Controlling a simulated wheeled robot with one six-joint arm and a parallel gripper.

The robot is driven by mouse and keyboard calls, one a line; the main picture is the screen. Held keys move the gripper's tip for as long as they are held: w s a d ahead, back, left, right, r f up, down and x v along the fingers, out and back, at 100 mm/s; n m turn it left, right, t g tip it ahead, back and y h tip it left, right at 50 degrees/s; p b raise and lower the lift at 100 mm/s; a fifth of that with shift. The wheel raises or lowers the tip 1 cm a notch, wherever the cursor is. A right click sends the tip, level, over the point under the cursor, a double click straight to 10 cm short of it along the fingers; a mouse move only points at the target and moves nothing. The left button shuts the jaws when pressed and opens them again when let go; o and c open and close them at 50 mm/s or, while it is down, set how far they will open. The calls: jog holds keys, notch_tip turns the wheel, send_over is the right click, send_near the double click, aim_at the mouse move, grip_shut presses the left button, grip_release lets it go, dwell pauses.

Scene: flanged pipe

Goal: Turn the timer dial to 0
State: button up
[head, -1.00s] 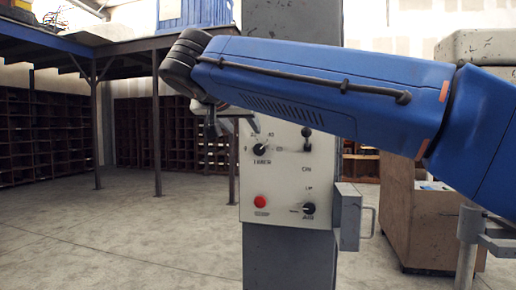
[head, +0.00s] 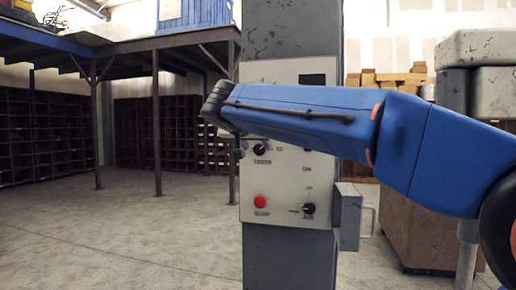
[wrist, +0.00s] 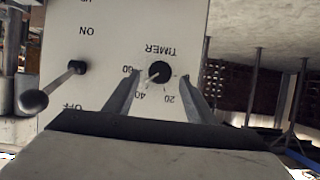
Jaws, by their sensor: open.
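The timer dial (head: 260,149) is a round black knob with a white pointer on the pale control panel (head: 285,180). In the wrist view the dial (wrist: 160,72) appears upside down, its pointer aimed down-left, between the 60 and 40 marks. The 20 also shows; the 0 mark is not readable there. My gripper (wrist: 160,78) is open, its two fingers reaching toward the panel on either side of the dial in the picture. I cannot tell whether they touch it. In the head view my arm hides the panel above the dial, and the fingers are barely visible.
A lever switch (wrist: 77,68) marked ON and OFF sticks out beside the dial in the wrist view. Below the dial are a red button (head: 260,202) and a lower selector knob (head: 308,208). A grey box with a handle (head: 348,215) juts from the post's right side.

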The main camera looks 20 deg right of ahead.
aim_at(259, 148)
jog(key=shift+x, duration=1.5)
jog(key=c, duration=1)
